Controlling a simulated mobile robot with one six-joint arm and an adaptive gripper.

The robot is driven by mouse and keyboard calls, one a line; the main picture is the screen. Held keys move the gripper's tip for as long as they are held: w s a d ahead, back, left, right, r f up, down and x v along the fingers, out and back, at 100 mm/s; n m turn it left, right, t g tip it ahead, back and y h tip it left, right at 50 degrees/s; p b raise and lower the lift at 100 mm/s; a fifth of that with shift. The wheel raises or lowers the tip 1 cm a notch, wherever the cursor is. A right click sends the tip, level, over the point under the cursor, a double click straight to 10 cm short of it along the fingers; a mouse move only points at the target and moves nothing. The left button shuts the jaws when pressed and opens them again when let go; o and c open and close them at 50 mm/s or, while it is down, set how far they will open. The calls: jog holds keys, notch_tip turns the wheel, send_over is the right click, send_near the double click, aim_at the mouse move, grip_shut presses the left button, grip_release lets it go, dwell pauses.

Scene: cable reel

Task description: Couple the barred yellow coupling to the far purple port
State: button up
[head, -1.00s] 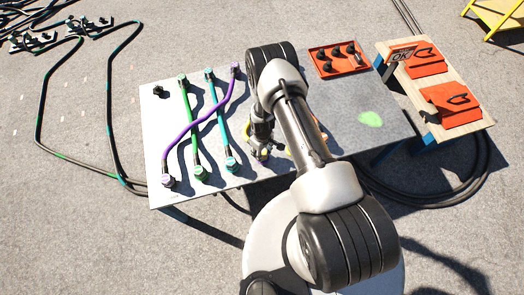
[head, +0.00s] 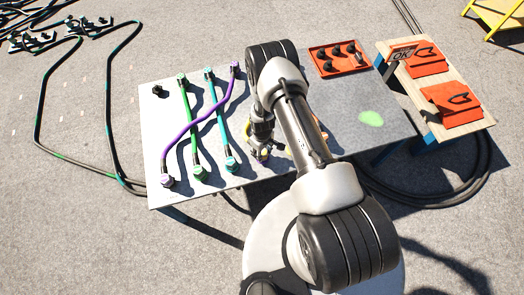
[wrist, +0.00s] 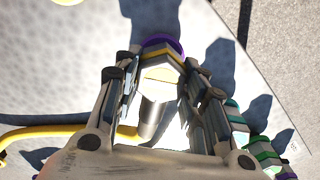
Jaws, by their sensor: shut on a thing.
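My gripper (wrist: 160,78) is shut on the yellow-banded coupling (wrist: 158,72), with one finger on each side of it. A grey sleeve and a yellow cable (wrist: 85,130) lead from the coupling to the left in the wrist view. A purple ring (wrist: 163,41) shows just past the coupling's far side. I cannot tell whether the coupling is seated in it or only against it. In the head view my gripper (head: 259,145) is low over the table, right of the teal cable, and my arm hides most of the coupling and the ring.
Purple (head: 205,121), green (head: 191,128) and teal (head: 220,122) cables cross the pale table (head: 158,125) left of my gripper. A red tray (head: 317,56) with dark caps stands at the back right. A wooden side bench (head: 432,88) holds orange pieces. A green patch marks clear tabletop at right.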

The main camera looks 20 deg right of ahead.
jog(key=shift+f, duration=0.35)
jog(key=o, duration=1.2)
jog(key=shift+r, duration=0.1)
jog(key=shift+o, duration=0.2)
notch_tip(320, 180, up, 12)
